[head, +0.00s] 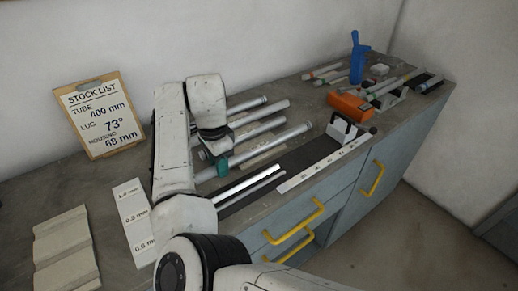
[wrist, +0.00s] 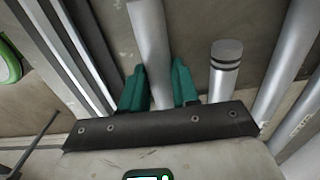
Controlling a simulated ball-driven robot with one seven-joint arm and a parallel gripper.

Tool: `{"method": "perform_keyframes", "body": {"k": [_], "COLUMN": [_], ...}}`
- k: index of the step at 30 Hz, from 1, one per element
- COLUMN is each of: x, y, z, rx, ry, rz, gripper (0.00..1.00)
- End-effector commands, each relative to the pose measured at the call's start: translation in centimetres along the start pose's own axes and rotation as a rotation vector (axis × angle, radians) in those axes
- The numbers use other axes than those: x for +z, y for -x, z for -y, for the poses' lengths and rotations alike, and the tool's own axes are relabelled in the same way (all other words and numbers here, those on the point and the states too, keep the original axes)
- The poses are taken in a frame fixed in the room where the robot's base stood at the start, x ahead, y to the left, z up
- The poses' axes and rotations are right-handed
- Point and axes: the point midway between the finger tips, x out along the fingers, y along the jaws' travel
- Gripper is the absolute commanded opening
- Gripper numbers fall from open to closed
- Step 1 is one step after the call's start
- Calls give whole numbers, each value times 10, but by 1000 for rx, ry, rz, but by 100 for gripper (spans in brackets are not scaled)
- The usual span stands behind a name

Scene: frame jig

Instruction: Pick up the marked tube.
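A silver tube with two dark bands near its end (wrist: 225,68) lies to the right of my fingers in the wrist view. My gripper (wrist: 160,88) has green fingers on either side of a different, plain grey tube (wrist: 151,35). Whether the fingers press on that tube or stand slightly apart from it is unclear. In the head view my gripper (head: 222,167) is low over the bench, at the near end of the front tube (head: 275,141). The tube just behind it (head: 255,131) appears to be the banded one, but its bands are too small to make out.
More tubes (head: 262,106) lie close behind. A dark rail with silver rods (head: 250,184) runs along the front, with a white bracket (head: 343,128) at its far end. An orange block (head: 350,106) and a blue tool (head: 358,60) stand farther back. A stock list board (head: 98,115) leans on the wall.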

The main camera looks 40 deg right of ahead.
Motion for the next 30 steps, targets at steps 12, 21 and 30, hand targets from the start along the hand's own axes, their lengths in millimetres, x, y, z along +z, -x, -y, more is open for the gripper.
{"method": "perform_keyframes", "body": {"k": [12, 21, 30], "x": [0, 0, -1], "y": [1, 4, 36], "z": [0, 0, -2], "rx": [-1, -2, -3], "ry": [0, 0, -3], "rz": [-1, -1, -2], "gripper": [0, 0, 0]}}
